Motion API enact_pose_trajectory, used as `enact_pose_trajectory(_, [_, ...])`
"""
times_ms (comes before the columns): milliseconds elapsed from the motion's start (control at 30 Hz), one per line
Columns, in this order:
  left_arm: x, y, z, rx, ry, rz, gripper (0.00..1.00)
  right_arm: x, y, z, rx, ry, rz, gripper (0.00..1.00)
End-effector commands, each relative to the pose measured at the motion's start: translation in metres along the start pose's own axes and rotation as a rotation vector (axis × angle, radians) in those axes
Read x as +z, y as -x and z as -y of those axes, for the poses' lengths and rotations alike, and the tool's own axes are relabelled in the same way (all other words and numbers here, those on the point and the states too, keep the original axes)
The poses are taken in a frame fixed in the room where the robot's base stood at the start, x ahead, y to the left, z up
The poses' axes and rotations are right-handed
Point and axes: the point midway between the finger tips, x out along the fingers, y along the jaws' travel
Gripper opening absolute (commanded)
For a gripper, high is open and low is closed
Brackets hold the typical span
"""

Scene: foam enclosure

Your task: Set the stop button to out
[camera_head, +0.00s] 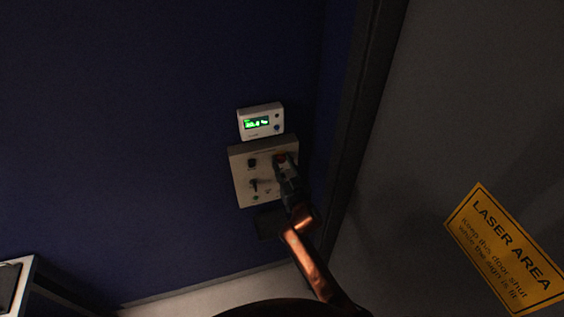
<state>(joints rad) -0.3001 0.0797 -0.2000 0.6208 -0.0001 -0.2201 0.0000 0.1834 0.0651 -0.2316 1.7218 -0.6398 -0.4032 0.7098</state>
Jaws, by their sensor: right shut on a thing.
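The stop button (281,158) shows as a small red patch at the upper right of a beige control panel (240,174) on the dark blue wall. My right gripper (283,165) reaches up from below and is shut on the stop button, covering most of it. Whether the button is in or out cannot be told, as the fingers hide it. My left gripper is not in view.
The panel also has a black knob (252,163) and a dark switch (254,184). A white display unit (261,121) with a lit green screen sits just above. A dark frame edge and a grey door with a yellow laser sign (506,248) are at the right.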

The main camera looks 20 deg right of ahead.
Motion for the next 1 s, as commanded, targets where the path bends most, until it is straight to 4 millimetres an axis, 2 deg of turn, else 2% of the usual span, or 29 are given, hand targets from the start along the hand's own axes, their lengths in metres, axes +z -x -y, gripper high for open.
enact_pose_trajectory(267, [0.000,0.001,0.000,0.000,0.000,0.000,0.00,0.000,0.001,0.000,0.000,-0.001,0.001,0.00])
enact_pose_trajectory(467, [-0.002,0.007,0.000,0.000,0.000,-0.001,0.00,0.000,0.017,0.000,0.001,-0.003,0.002,0.00])
enact_pose_trajectory(700, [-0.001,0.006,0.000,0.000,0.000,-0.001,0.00,0.001,0.018,0.000,0.000,0.000,0.001,0.00])
enact_pose_trajectory(733, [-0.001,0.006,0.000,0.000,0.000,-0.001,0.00,0.001,0.018,0.000,0.001,0.000,0.001,0.30])
enact_pose_trajectory(1000, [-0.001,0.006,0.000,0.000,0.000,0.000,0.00,0.000,0.017,0.000,0.000,0.000,0.000,0.46])
